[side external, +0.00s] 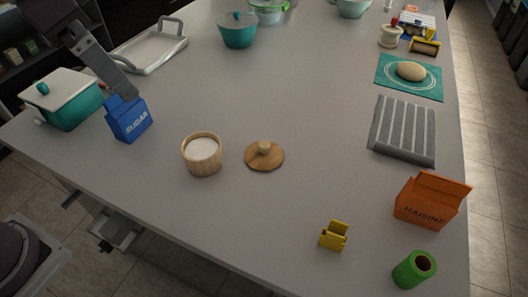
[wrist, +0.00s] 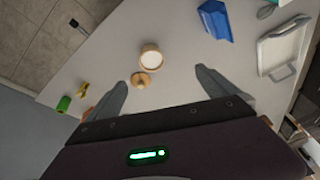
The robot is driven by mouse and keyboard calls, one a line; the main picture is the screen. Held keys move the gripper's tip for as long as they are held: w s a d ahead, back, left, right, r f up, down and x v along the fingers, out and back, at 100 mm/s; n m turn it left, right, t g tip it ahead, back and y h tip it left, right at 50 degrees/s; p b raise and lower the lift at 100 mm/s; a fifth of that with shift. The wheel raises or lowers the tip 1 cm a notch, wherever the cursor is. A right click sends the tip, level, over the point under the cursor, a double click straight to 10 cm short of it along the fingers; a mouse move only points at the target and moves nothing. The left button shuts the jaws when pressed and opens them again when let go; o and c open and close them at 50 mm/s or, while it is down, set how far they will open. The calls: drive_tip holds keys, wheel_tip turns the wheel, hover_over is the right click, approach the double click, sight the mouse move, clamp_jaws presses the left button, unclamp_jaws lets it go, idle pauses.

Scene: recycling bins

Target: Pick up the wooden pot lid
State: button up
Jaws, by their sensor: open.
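The wooden pot lid (side external: 264,156) lies flat on the grey table with its round knob up, just right of a round wooden pot (side external: 202,155) with white contents. In the wrist view the lid (wrist: 141,80) shows beyond my left-hand fingertip, beside the pot (wrist: 151,58). My gripper (wrist: 163,77) is open and empty, with its two fingers spread wide.
The blue sugar box (side external: 129,119) and a teal pot (side external: 70,103) stand left. A white tray (side external: 150,50) lies behind. A yellow holder (side external: 334,236), orange raisin box (side external: 431,200) and green cylinder (side external: 413,269) stand front right. The table around the lid's right side is clear.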

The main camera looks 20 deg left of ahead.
drive_tip(key=w+d+f+m+g, duration=0.1)
drive_tip(key=w+d+f+m, duration=0.15)
drive_tip(key=w+d, duration=0.2)
drive_tip(key=w+d+f+m+g, duration=0.1)
drive_tip(key=w+d+f+m, duration=0.15)
drive_tip(key=w, duration=0.35)
drive_tip(key=m+g, duration=0.2)
drive_tip(key=m, duration=0.2)
hover_over(264, 144)
drive_tip(key=shift+y, duration=0.3)
drive_tip(key=f, duration=1.4)
drive_tip(key=shift+w, duration=0.35)
drive_tip(key=f, duration=0.7)
drive_tip(key=shift+s+f, duration=0.2)
drive_tip(key=shift+s, duration=0.1)
drive_tip(key=c, duration=1.2)
